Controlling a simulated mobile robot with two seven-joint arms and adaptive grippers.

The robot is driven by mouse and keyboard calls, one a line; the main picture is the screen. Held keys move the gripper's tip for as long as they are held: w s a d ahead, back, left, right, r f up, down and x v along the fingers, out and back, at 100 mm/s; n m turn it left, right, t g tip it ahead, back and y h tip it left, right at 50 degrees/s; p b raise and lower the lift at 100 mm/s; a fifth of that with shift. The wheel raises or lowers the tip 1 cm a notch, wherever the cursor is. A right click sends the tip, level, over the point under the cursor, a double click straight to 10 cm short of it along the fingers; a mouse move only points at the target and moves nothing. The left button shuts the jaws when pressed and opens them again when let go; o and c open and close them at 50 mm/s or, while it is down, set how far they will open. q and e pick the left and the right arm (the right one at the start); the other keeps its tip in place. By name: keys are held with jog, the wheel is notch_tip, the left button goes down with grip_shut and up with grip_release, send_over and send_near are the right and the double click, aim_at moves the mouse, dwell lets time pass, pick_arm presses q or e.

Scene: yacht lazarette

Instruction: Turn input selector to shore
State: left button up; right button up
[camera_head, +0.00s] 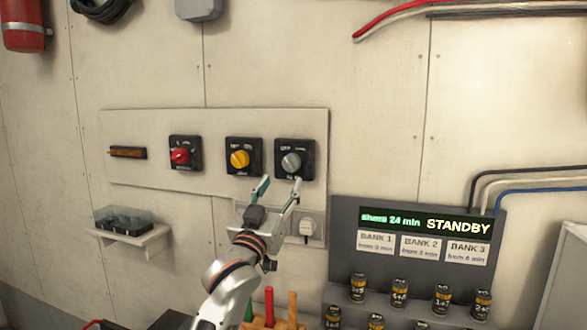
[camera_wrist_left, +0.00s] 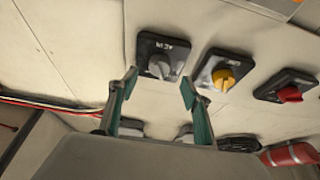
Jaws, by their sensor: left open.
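Three rotary selector switches sit on a pale wall panel (camera_head: 215,190): a red knob (camera_head: 180,156), a yellow knob (camera_head: 239,159) and a grey knob (camera_head: 291,162), each on a black square plate. Their labels are too small to read surely, so I cannot tell which is the input selector. My left gripper (camera_head: 281,184) is open and empty, just below the grey knob. In the left wrist view the grey knob (camera_wrist_left: 160,66) lies ahead between the open fingers (camera_wrist_left: 160,84), apparently untouched. The yellow knob (camera_wrist_left: 223,79) and red knob (camera_wrist_left: 289,94) are to its right. My right gripper is out of view.
A socket with a white plug (camera_head: 306,228) is below the grey switch. A display unit (camera_head: 415,235) reads STANDBY, with several small cans (camera_head: 399,292) below it. A small shelf (camera_head: 135,240) is at left. Coloured-handled tools (camera_head: 269,305) stand below my arm.

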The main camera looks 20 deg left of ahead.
aim_at(289, 168)
pick_arm(q)
jog(key=x, duration=0.3)
jog(key=shift+r+p, duration=0.35)
jog(key=shift+r, duration=0.05)
jog(key=shift+x, duration=1.15)
jog(key=shift+w, duration=0.75)
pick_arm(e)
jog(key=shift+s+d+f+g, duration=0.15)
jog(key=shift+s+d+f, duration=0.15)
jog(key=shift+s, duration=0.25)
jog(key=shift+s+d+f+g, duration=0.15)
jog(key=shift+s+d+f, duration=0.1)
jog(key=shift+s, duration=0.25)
pick_arm(q)
jog(key=shift+r, duration=0.1)
jog(key=c, duration=1.1)
jog(key=shift+c, duration=0.2)
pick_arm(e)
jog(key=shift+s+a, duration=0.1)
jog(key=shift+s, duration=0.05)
